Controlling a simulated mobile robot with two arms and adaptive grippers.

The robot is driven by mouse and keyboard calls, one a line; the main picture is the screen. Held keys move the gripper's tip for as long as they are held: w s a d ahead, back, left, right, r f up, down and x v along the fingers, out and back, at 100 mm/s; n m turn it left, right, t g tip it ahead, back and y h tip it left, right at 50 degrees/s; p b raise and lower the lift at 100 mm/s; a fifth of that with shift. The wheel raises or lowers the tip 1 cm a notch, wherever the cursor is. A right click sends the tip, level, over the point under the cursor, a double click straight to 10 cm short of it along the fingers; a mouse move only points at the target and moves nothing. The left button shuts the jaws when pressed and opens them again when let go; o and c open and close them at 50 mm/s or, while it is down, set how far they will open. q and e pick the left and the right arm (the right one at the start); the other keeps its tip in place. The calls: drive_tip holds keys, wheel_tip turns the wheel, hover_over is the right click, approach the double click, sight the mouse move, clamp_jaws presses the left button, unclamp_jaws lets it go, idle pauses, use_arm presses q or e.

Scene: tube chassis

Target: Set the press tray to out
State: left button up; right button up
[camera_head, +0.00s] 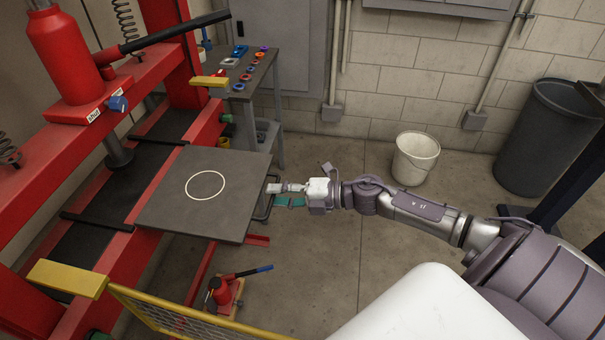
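The press (142,80) is a red frame on the left with a hydraulic cylinder above. Its press tray (165,200), a flat grey plate with a white circle, sticks out to the right of the frame, over the floor. A dark handle (266,212) shows at the tray's right edge. My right gripper (281,193) is at that edge, beside the handle, with its fingers pointing left. The fingers are small and partly overlap the handle, so I cannot tell whether they are closed on it. My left gripper is not in view.
A yellow mesh guard (190,318) stands at the front left. A small red jack (222,292) is on the floor below the tray. A side table (259,72) with small coloured parts, a white bucket (414,158) and a dark bin (549,138) stand behind.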

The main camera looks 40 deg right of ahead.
drive_tip(key=v, duration=1.1)
idle(0.3)
